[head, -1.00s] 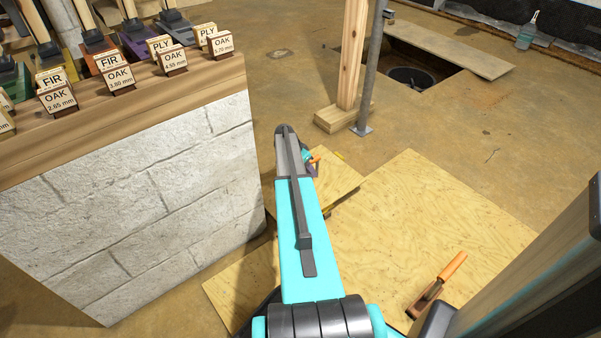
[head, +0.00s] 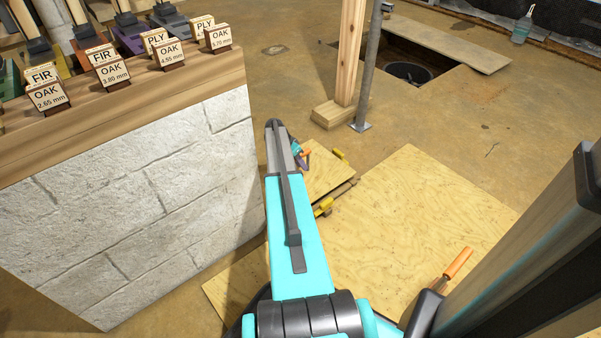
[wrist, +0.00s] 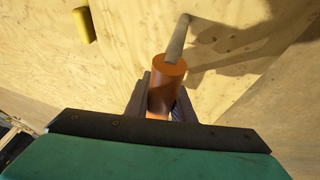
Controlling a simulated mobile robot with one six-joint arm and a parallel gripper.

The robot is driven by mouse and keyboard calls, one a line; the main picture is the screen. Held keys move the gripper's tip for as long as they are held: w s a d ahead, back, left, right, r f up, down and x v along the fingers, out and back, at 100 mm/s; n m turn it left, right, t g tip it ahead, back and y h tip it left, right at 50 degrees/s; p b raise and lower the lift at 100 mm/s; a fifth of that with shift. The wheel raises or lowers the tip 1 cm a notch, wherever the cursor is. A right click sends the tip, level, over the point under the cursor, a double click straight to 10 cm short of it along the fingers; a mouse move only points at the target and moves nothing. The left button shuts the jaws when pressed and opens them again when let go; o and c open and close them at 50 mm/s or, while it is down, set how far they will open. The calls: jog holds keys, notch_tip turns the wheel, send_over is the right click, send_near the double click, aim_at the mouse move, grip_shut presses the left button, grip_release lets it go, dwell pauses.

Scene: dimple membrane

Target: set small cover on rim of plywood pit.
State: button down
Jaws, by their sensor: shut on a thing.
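My gripper (wrist: 164,92) is shut on an orange handle (wrist: 168,72), with a thin grey-brown rod running from it toward pale plywood. In the head view, my gripper (head: 302,155) is at the far end of my arm, partly hidden by it. A small plywood panel (head: 326,177), likely the small cover, lies just beyond and right of it, left of a large plywood sheet (head: 420,225). Yellow pieces (head: 323,207) sit at its edges; one yellow block (wrist: 83,25) shows in the wrist view. I cannot tell whether the handle joins the panel. No pit rim shows clearly under it.
A pale block wall (head: 130,210) with a timber top bearing labelled samples stands left. A wooden post (head: 350,55) and grey pole (head: 370,70) stand beyond. A floor opening (head: 410,70) lies farther back. An orange-handled tool (head: 457,263) lies on the large sheet.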

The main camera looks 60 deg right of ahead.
jog(key=shift+d, duration=0.1)
jog(key=shift+f+b, duration=1.3)
jog(key=shift+f, duration=0.95)
jog(key=shift+f, duration=0.1)
jog(key=c, duration=1.5)
grip_release()
jog(key=shift+c, duration=0.2)
jog(key=shift+p+v, duration=1.55)
jog(key=shift+v, duration=2.3)
notch_tip(320, 180, up, 10)
jog(key=p, duration=1)
send_over(304, 175)
jog(key=w+a, duration=0.3)
jog(key=a, duration=0.1)
jog(key=shift+w+d, duration=0.1)
jog(key=shift+d, duration=0.05)
